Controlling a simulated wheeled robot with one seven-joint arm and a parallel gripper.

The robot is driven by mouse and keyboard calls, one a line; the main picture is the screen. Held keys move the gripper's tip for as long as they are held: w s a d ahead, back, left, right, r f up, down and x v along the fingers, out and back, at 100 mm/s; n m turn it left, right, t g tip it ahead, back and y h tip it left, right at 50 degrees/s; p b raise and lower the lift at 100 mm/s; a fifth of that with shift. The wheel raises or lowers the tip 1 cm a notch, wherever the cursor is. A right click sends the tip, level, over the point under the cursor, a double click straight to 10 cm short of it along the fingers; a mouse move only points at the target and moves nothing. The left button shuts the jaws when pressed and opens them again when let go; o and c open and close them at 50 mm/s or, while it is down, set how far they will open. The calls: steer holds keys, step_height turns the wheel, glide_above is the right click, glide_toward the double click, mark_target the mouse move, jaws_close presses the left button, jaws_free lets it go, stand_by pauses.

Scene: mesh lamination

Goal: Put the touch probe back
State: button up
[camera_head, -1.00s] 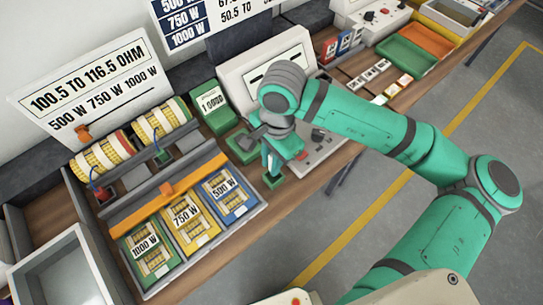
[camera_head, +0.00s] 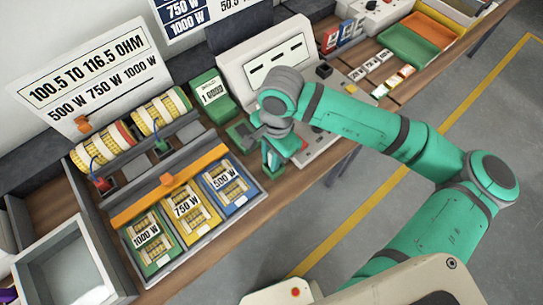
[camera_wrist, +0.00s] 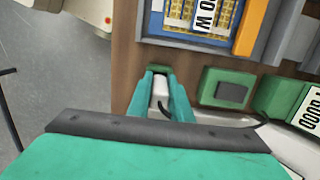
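My gripper (camera_wrist: 161,96) shows in the wrist view as two teal fingers on either side of a pale, slim body, which looks like the touch probe (camera_wrist: 160,88). The fingers look closed on it. A green block (camera_wrist: 158,70) shows at its far end, and a dark cable runs near it. In the head view my gripper (camera_head: 272,152) hangs over the bench's front edge, with the green block (camera_head: 275,173) under it. A green holder with a dark pad (camera_wrist: 225,88) lies to the right in the wrist view, apart from my gripper. It is partly hidden in the head view (camera_head: 239,134).
A tray with green, yellow and blue boxes (camera_head: 186,214) is left of my gripper. A grey panel device (camera_head: 268,62) stands behind it, and a green labelled block (camera_head: 209,96) is beside that device. An empty grey bin (camera_head: 68,268) is far left.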

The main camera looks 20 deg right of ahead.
steer(key=o, duration=0.5)
steer(key=shift+d, duration=0.1)
steer(key=r, duration=1)
steer(key=shift+w+d+r, duration=0.15)
steer(key=shift+d+r, duration=0.25)
